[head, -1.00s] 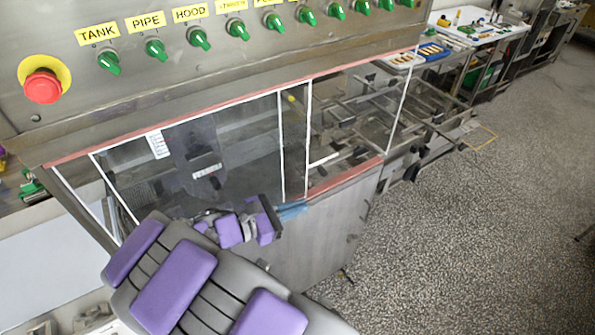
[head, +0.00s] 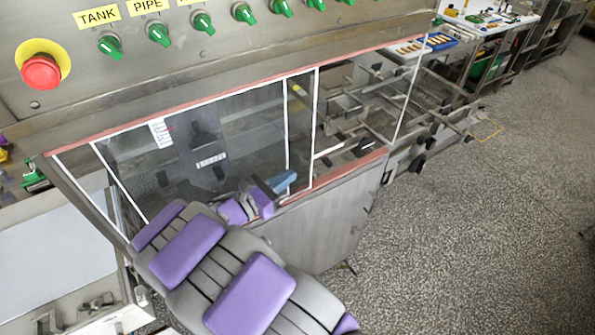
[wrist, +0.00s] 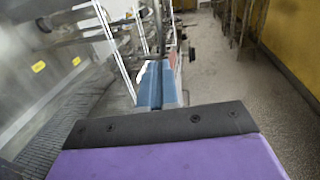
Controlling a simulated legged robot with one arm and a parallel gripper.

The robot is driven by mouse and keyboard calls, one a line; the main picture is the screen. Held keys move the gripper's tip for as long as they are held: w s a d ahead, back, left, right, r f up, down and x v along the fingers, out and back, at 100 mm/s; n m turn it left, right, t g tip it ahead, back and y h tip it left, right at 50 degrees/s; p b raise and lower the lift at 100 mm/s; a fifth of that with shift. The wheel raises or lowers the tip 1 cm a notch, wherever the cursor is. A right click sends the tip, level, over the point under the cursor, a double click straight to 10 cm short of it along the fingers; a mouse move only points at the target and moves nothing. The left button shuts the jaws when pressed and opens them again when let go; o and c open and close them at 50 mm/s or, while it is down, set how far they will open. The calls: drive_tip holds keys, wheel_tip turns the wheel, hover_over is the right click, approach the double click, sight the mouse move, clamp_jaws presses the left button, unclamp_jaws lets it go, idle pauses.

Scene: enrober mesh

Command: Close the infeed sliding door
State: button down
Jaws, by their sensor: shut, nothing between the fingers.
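The machine front has clear sliding door panels with white edges between red rails. The left panel (head: 235,130) spans the left and middle of the opening. Its edge overlaps another white-edged strip (head: 301,130) near the middle. A short white bar (head: 328,151) sticks out just right of that strip. To its right, conveyor parts show through the right section (head: 360,105); I cannot tell whether glass covers it. My gripper (head: 285,181), with blue fingers, is shut and empty in front of the lower overlap; contact is unclear. The blue fingers also show in the wrist view (wrist: 158,85), pointing along white edges.
A control panel with green knobs (head: 202,22) and a red emergency button (head: 40,71) overhangs the doors. The lower red rail (head: 345,168) runs just below. A table with trays (head: 440,41) stands at the back right. Speckled floor (head: 470,220) is clear at right.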

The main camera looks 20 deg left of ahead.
sight(308, 163)
drive_tip(key=shift+b+x, duration=0.35)
drive_tip(key=shift+x, duration=1.95)
drive_tip(key=shift+s+d, duration=0.1)
drive_tip(key=shift+d, duration=0.05)
